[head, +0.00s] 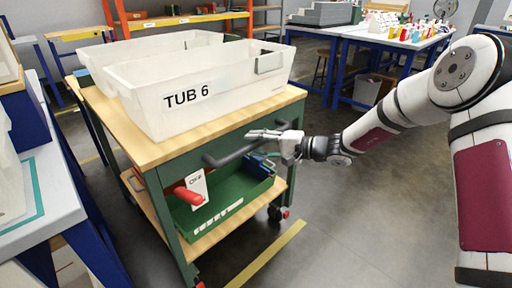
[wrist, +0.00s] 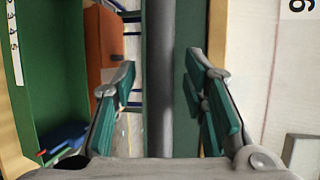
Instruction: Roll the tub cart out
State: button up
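The tub cart has a green frame and a wooden top (head: 146,150). A white tub marked TUB 6 (head: 215,112) sits on top, with a second white tub (head: 160,46) behind it. A dark grey handle bar (head: 232,155) runs along the cart's near right side. In the wrist view the bar (wrist: 160,110) passes between the two fingers of my gripper (wrist: 160,65). The fingers are open, with gaps to the bar on both sides. Whether the palm touches the bar is unclear.
A green tray (head: 225,207) lies on the cart's lower shelf. A red grip (head: 188,195) with a white card is at the near corner. A wheel (head: 276,213) shows below. A blue-legged bench (head: 20,215) stands close on the left. Floor (head: 345,235) is clear to the right.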

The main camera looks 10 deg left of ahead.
jog(key=shift+a, duration=0.25)
grip_shut()
jog(key=shift+d+f, duration=0.1)
jog(key=shift+d, duration=0.05)
